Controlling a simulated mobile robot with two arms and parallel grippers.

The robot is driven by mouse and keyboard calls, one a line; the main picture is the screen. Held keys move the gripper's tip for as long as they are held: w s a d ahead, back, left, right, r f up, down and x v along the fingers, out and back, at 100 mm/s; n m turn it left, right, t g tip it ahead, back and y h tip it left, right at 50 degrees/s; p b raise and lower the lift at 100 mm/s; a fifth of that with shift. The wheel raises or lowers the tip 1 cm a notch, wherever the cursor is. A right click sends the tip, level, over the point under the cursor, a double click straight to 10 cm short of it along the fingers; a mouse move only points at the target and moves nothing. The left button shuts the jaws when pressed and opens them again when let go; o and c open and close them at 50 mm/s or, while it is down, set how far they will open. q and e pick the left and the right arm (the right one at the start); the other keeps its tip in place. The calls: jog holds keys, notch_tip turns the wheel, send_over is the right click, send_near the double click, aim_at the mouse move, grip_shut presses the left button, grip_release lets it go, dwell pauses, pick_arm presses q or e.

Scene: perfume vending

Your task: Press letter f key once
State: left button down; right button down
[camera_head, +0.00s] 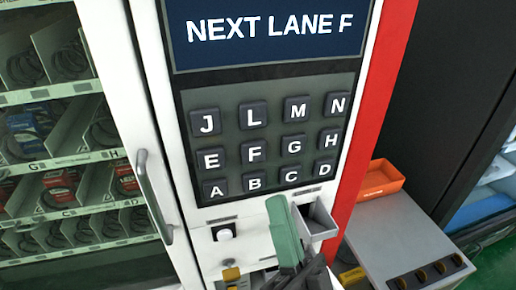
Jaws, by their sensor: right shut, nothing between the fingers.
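The keypad (235,178) is a dark panel of lettered keys on the front of the vending machine. The F key (253,152) is in its middle row, between the E key (211,160) and the G key (293,145). The display (270,50) above reads "NEXT LANE F". My right gripper (310,270) is dark, shut and empty at the bottom edge, below the keypad and apart from the F key. Its lower part is cut off by the frame. My left gripper is not in view.
A pale green upright piece (284,232) stands beside my right gripper; what it belongs to is unclear. A small tray (316,222) and a white button (224,233) sit below the keypad. A door handle (152,195) is at left, an orange bin (381,181) at right.

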jog(key=shift+w, duration=0.1)
dwell(0.3)
send_near(254, 146)
jog(key=shift+s+r+b+x, duration=0.1)
jog(key=shift+s+r+x, duration=0.05)
jog(key=shift+x, duration=0.65)
jog(key=shift+s+r+b+x, duration=0.1)
jog(key=shift+x, duration=0.7)
jog(key=shift+s+r+b+x, duration=0.1)
jog(key=shift+s+r+x, duration=0.05)
jog(key=shift+x, duration=0.7)
jog(key=shift+w, duration=0.1)
jog(key=shift+w, duration=0.3)
jog(key=shift+w+a, duration=0.2)
jog(key=shift+w, duration=0.2)
dwell(0.8)
jog(key=shift+s+d, duration=0.3)
jog(key=shift+s, duration=0.55)
